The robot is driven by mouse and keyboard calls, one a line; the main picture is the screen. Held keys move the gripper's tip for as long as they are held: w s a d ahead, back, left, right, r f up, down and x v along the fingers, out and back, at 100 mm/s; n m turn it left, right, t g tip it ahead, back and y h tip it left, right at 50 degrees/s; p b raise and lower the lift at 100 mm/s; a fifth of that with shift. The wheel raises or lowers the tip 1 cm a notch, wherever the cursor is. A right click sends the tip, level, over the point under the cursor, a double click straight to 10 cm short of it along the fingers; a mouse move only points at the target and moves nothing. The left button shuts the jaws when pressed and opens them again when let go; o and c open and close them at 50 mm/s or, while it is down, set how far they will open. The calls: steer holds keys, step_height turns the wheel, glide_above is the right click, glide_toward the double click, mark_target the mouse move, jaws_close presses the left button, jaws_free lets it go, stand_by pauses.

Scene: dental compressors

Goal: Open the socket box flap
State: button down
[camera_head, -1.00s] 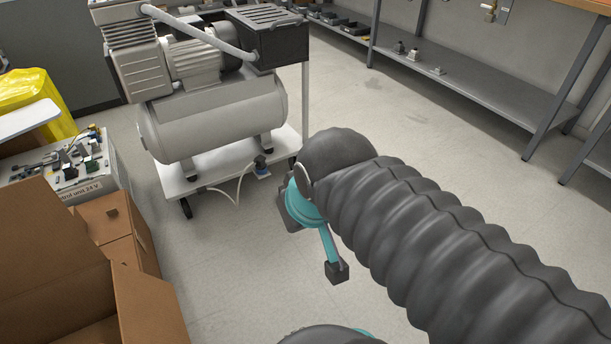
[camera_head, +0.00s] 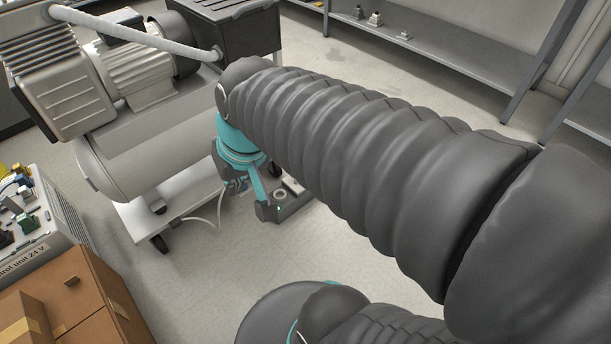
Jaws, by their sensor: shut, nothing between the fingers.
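My gripper (camera_head: 266,211) hangs from the teal wrist at the end of the grey-sleeved arm, low over the floor to the right of the compressor cart. A dark, low, box-like thing (camera_head: 297,205) with a pale round part inside shows just right of the gripper tip.
The compressor (camera_head: 150,150) stands on a white wheeled cart (camera_head: 135,222) at the left, with a white cable (camera_head: 205,219) on the floor beside it. Cardboard boxes (camera_head: 75,300) and a control unit (camera_head: 40,225) are at lower left. Shelving (camera_head: 450,70) lines the back right. Floor between is clear.

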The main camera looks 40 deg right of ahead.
steer(key=w+d+f+m+y, duration=0.45)
steer(key=w+f+m, duration=0.2)
steer(key=w, duration=0.35)
steer(key=w+d+f+m+y, duration=0.45)
steer(key=w+f+m, duration=0.2)
steer(key=w, duration=0.35)
steer(key=w+d+f+m+t+h, duration=0.3)
steer(key=d+f+m+t, duration=0.75)
steer(key=d+f, duration=1.05)
steer(key=s+d+f+m+t+h, duration=0.1)
steer(key=s+d+f+m+h, duration=0.3)
steer(key=f, duration=0.5)
steer(key=s+d+f+m+h, duration=0.2)
steer(key=d+f+m, duration=0.35)
steer(key=f, duration=0.25)
steer(key=x, duration=1)
steer(key=shift+a+r, duration=0.15)
steer(key=shift+a, duration=0.15)
steer(key=shift+w+r, duration=0.1)
steer(key=shift+r+g, duration=0.2)
steer(key=shift+g, duration=0.05)
